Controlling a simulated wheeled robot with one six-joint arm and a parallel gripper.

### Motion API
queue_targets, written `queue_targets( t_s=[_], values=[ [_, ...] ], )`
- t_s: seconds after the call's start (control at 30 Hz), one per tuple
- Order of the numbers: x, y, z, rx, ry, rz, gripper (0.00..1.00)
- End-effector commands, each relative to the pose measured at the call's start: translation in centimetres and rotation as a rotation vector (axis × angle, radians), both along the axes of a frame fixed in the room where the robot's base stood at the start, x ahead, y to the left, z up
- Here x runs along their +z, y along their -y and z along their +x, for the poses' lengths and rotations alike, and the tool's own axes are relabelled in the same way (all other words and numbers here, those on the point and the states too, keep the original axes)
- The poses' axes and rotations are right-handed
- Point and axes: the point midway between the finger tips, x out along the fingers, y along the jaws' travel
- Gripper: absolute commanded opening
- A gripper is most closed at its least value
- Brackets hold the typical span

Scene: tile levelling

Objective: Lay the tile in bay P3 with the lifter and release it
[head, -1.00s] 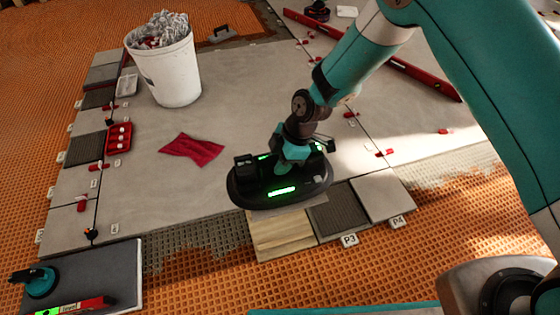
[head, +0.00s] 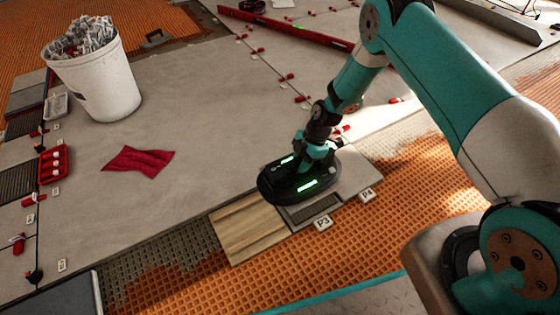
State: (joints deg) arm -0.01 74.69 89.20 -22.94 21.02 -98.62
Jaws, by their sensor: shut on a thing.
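My gripper (head: 315,152) is shut on the lifter's handle. The lifter (head: 272,187) is a black oval plate with green lit strips, held low and roughly level over the back part of bay P3. A dark ribbed grey strip of bay P3 (head: 318,212) shows in front of it, behind the P3 tag (head: 322,223). The lifter covers the rest of the bay. I cannot make out a tile under the lifter, nor whether it touches the surface below.
A wood-look tile (head: 248,230) lies left of P3; a light tile lies right, by the P4 tag (head: 366,195). A white bucket (head: 100,85), red cloth (head: 138,161), red tray (head: 54,164) and long red level (head: 285,27) stand on the pale floor. Red clips line the joints.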

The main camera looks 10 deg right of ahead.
Motion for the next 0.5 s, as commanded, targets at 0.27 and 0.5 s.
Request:
queue_targets(
  t_s=[0.27, 0.5],
  values=[
    [-1.7, 1.9, 0.1, 0.002, 0.005, 0.007, 0.00],
    [-2.6, 1.9, 0.1, 0.002, 0.004, 0.006, 0.00]
  ],
)
